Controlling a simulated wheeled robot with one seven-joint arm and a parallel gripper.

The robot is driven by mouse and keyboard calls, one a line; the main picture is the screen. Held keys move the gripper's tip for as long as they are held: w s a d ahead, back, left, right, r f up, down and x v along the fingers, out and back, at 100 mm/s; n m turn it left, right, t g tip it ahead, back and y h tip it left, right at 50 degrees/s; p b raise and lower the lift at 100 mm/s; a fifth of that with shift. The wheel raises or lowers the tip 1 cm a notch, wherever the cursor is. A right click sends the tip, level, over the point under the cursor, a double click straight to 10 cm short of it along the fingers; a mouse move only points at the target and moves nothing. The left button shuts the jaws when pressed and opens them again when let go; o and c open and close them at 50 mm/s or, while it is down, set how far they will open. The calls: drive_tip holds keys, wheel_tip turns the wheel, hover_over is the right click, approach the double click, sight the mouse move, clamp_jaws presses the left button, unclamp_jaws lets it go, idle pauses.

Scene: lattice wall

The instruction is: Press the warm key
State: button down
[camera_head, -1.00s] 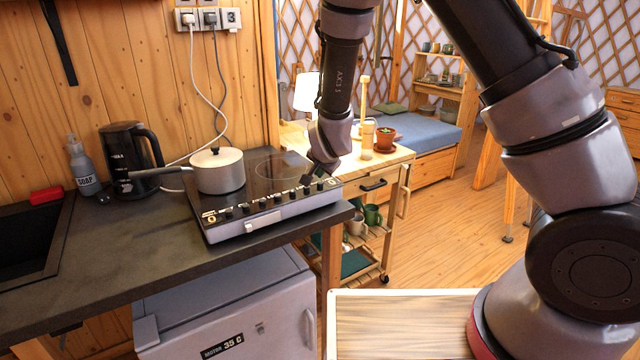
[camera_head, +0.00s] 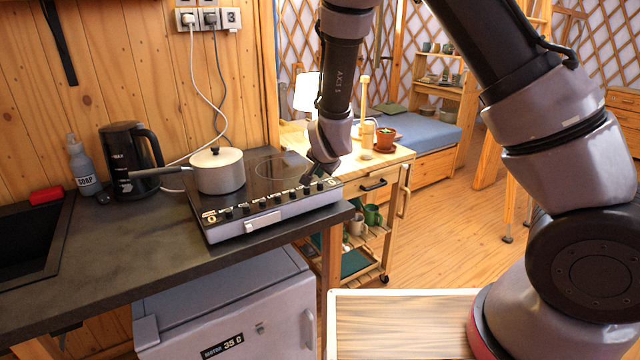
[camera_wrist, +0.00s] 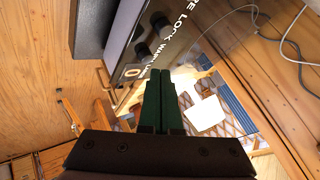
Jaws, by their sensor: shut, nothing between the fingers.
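The cooktop (camera_head: 262,212) stands on the dark counter, with a row of black knobs and small labels along its front. In the wrist view its glossy dark panel (camera_wrist: 205,55) carries white lettering, with "LOCK" and "WARM" legible (camera_wrist: 170,45). The warm key itself is hard to single out. My gripper (camera_wrist: 160,75) is shut and empty, its green fingers pressed together. The fingertips appear just below the lettering, close to a pale ring mark; I cannot tell whether they touch. In the head view my gripper (camera_head: 309,178) is at the right end of the control row.
A lidded pot (camera_head: 219,172) sits on the cooktop's left side. A wooden cart (camera_head: 390,165) with a potted plant stands behind, to the right.

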sight(320, 188)
drive_tip(key=shift+f, duration=0.1)
idle(0.3)
drive_tip(key=shift+f, duration=0.35)
drive_tip(key=shift+f, duration=0.4)
idle(0.6)
drive_tip(key=shift+r, duration=0.85)
drive_tip(key=shift+r, duration=2.5)
